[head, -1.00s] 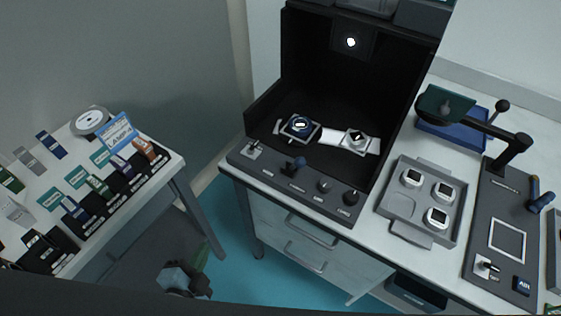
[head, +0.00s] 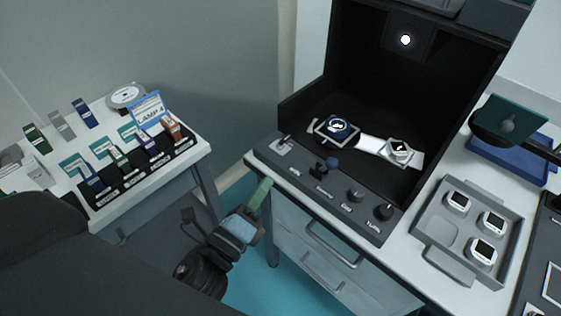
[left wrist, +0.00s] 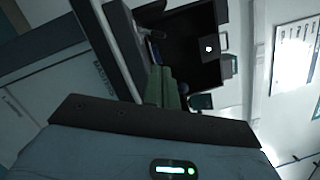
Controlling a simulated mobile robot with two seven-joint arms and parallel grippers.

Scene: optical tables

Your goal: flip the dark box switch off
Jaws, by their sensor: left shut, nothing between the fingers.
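The dark box (head: 345,85) stands open-fronted on the white table, with a bright round lamp (head: 405,40) lit on its back wall. Its front panel (head: 305,187) carries a small toggle switch (head: 284,145) on a light plate at the left end. My left gripper (head: 264,187) has its green fingers shut and empty, pointing up toward the panel, just off the table's front edge, below and left of the switch. In the left wrist view the green fingers (left wrist: 164,84) point toward the dark box (left wrist: 185,45); the switch is not clear there. My right gripper is out of view.
The panel also holds a blue-topped joystick (head: 331,164) and knobs (head: 384,212). Two watch-like devices sit inside the box. A grey tray (head: 432,226) with white devices stands right. A side table (head: 150,192) with coloured strips stands left.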

